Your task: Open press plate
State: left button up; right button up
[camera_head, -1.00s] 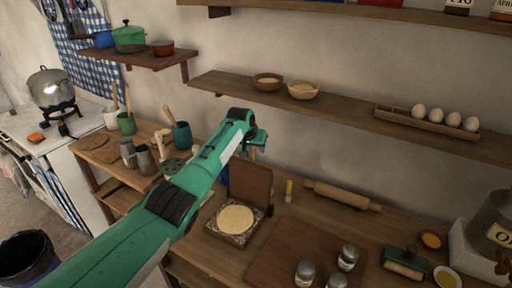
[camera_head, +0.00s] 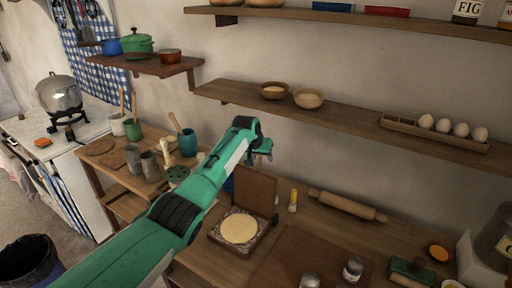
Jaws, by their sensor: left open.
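The press (camera_head: 213,238) stands on the wooden counter with a round, pale flat dough disc (camera_head: 239,228) on its patterned base. Its wooden upper plate (camera_head: 255,192) stands raised, close to upright, at the back of the base. My left arm reaches in from the lower left over the counter. My left gripper (camera_head: 262,152) is open, above and just behind the top edge of the raised plate. Its fingers are small and partly hidden by my wrist, so I cannot tell whether they touch the plate. My right gripper is not in view.
A rolling pin (camera_head: 346,206) and a small yellow-topped bottle (camera_head: 293,201) lie or stand right of the press. A cutting board (camera_head: 300,262) with shakers (camera_head: 353,268) is in front. A shelf (camera_head: 340,118) with bowls and an egg tray (camera_head: 433,132) hangs above.

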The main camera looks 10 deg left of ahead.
pick_arm(q)
jog(key=b+v, duration=0.3)
jog(key=v, duration=0.9)
jog(key=shift+s+r, duration=0.2)
jog(key=shift+r, duration=0.05)
jog(key=shift+a, duration=0.15)
